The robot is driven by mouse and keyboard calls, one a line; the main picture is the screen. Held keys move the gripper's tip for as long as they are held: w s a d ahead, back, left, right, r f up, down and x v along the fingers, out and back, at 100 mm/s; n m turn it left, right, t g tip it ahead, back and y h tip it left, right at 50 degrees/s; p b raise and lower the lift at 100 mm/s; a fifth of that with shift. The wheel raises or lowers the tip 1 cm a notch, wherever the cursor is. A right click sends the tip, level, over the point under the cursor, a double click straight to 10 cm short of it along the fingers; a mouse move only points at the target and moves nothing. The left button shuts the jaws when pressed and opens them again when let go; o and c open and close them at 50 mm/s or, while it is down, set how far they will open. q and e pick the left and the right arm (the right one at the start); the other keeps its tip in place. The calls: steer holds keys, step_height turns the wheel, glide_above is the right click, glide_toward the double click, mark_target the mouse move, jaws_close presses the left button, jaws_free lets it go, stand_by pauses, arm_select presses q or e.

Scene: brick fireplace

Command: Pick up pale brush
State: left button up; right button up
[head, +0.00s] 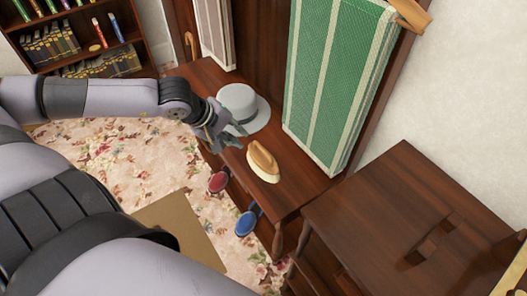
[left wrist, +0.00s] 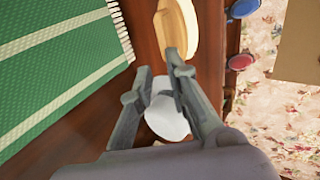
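The pale brush (head: 262,161), with a tan wooden top and cream lower edge, lies on the dark wooden bench. It also shows at the top of the left wrist view (left wrist: 181,30). My left gripper (head: 230,139) is above the bench between the grey hat and the brush, close to the brush but apparently not holding it. In the left wrist view its two fingers (left wrist: 158,64) are apart with nothing gripped between them. My right gripper is not in view.
A light grey hat (head: 238,99) sits behind my left gripper. A red rounded item (head: 218,182) and a blue one (head: 246,223) are at the bench's front side. Green striped cloth (head: 335,75) hangs behind; a dark wooden table (head: 385,195) stands right.

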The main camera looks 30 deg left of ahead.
arm_select(q)
steer(key=f+b, duration=0.2)
glide_toward(263, 151)
steer(key=x, duration=0.5)
steer(key=shift+w+d, duration=0.1)
steer(key=shift+d, duration=0.1)
steer(key=shift+w+d+f+p, duration=0.1)
steer(key=shift+w+f+p, duration=0.2)
steer(key=shift+f+p, duration=0.15)
steer(key=p+x, duration=0.1)
steer(key=x, duration=0.2)
steer(key=shift+w+f, duration=0.15)
steer(key=shift+f, duration=0.1)
steer(key=shift+w+f, duration=0.2)
steer(key=shift+f, duration=0.25)
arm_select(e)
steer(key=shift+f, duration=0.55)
arm_select(q)
steer(key=shift+c, duration=0.5)
jaws_close()
